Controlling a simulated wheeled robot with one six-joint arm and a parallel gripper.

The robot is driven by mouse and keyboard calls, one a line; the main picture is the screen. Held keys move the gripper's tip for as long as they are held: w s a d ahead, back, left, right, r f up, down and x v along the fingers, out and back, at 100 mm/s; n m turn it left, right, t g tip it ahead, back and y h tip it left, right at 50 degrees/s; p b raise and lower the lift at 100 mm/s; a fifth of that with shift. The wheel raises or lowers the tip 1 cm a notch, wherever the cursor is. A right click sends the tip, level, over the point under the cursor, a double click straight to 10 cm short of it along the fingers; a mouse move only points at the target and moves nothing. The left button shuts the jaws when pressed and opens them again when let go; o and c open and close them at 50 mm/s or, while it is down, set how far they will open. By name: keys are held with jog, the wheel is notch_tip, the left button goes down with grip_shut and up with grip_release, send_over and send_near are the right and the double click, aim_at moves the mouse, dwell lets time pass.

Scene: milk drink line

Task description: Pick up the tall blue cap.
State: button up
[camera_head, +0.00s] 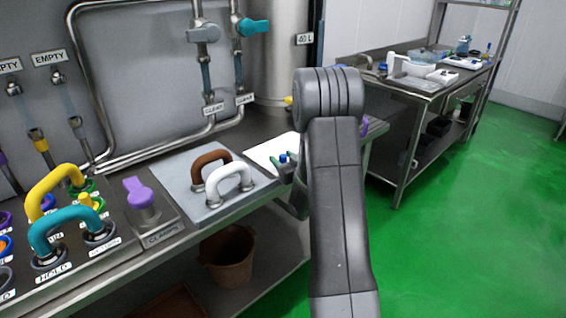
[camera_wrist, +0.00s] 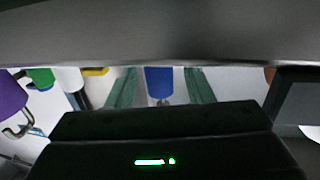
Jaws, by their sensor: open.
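The tall blue cap (camera_wrist: 159,84) shows in the middle of the wrist view, with a narrower grey part below it. The green fingers of my gripper (camera_wrist: 161,88) are open, one on each side of the cap, with a gap visible on both sides. In the head view a small blue top (camera_head: 283,158) shows by the green fingertips, above a white surface. My own arm hides much of that spot in the head view.
In the wrist view, purple (camera_wrist: 10,97), green (camera_wrist: 40,77) and white (camera_wrist: 70,78) parts stand to the left. In the head view, brown (camera_head: 211,157) and white (camera_head: 231,171) handles sit on a grey plate left of my gripper. A steel table (camera_head: 415,92) stands behind.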

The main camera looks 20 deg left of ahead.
jog(key=shift+w+a, duration=0.1)
grip_shut()
